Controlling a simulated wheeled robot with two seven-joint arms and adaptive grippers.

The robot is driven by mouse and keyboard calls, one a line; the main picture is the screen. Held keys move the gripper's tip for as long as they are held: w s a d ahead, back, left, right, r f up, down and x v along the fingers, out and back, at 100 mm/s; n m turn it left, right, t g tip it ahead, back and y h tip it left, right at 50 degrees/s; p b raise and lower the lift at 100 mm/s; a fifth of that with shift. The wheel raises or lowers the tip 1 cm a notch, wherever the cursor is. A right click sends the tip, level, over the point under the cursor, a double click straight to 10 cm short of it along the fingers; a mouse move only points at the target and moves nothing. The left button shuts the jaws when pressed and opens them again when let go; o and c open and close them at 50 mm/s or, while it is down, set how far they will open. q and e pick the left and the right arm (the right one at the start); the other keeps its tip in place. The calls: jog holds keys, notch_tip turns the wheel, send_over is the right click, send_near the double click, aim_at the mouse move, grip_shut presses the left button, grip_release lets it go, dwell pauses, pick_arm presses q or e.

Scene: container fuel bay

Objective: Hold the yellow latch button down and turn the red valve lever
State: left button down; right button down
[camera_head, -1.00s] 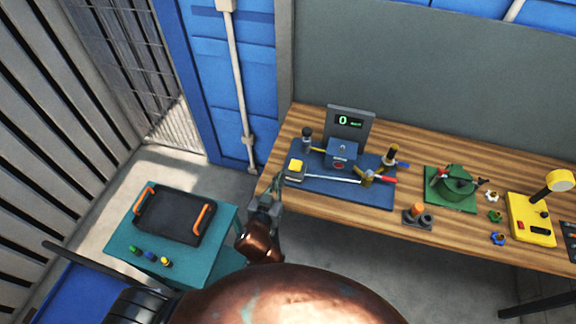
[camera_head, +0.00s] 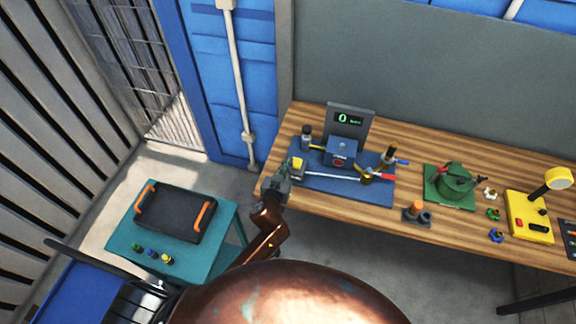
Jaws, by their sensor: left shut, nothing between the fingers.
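The yellow latch button (camera_head: 298,163) sits on a small block at the left end of the blue mat (camera_head: 322,183) on the wooden bench. My left gripper (camera_head: 287,171) is shut and empty. Its tips are right beside the button's block, at its lower left. The gripper covers part of the block, and I cannot tell whether it touches the button. A red lever handle (camera_head: 388,176) shows at the right end of the mat, by a brass fitting (camera_head: 366,177). My right gripper is not in view.
A blue box (camera_head: 341,150) stands mid-mat before a grey display (camera_head: 349,121) showing 0. A blue-tipped lever (camera_head: 402,162) is behind the red one. A green valve (camera_head: 455,181) and yellow device (camera_head: 530,220) lie right. A teal table with a black tray (camera_head: 172,212) is left.

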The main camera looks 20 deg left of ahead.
pick_arm(q)
jog(key=shift+f, duration=0.85)
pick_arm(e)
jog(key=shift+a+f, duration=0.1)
pick_arm(q)
jog(key=shift+s, duration=0.1)
